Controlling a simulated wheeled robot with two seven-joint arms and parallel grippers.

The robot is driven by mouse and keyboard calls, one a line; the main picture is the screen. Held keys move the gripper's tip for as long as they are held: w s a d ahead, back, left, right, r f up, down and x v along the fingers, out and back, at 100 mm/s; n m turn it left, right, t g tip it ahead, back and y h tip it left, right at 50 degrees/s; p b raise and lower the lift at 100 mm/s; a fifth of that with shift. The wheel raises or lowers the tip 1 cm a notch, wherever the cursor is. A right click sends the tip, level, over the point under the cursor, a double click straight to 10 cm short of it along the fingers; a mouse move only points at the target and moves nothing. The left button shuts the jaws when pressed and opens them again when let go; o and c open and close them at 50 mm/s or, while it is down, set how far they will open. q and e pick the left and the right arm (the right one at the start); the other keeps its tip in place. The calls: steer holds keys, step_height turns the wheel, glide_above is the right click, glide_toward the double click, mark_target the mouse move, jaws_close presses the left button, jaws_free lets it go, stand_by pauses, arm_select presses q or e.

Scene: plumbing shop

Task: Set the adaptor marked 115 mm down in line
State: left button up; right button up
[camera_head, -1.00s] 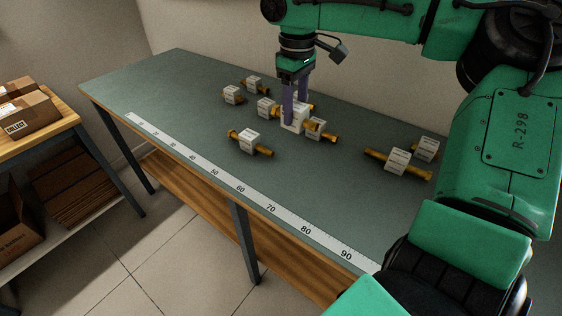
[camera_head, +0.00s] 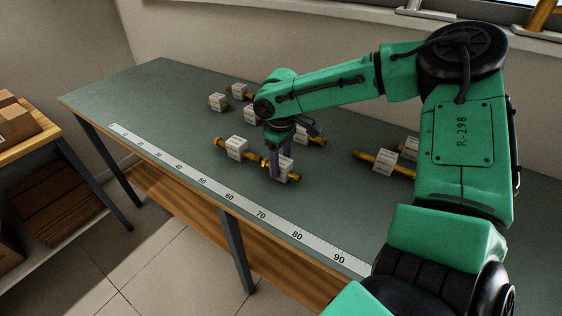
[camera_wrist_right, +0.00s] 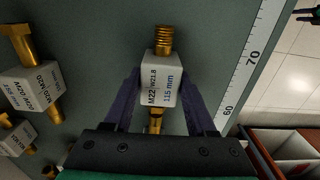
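The adaptor marked 115 mm (camera_wrist_right: 160,85) is a white block with brass threaded ends, between the fingers of my right gripper (camera_wrist_right: 158,92) in the right wrist view. In the head view my right gripper (camera_head: 281,168) points down over the bench near the ruler. The fingers are shut on the white block (camera_head: 285,170), which is at or just above the bench top; I cannot tell if it touches. Another adaptor (camera_head: 236,148) lies just left of it, with their brass ends close together.
More adaptors lie behind: two at the back left (camera_head: 218,102), others partly behind my arm, and two at the right (camera_head: 388,162). A ruler strip (camera_head: 230,197) runs along the bench's front edge. The bench's left end (camera_head: 150,95) is clear.

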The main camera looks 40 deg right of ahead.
mark_target(281, 161)
steer(key=shift+o, duration=1.2)
step_height(281, 161, up, 12)
steer(key=shift+r+p, duration=0.2)
steer(key=shift+p, duration=0.15)
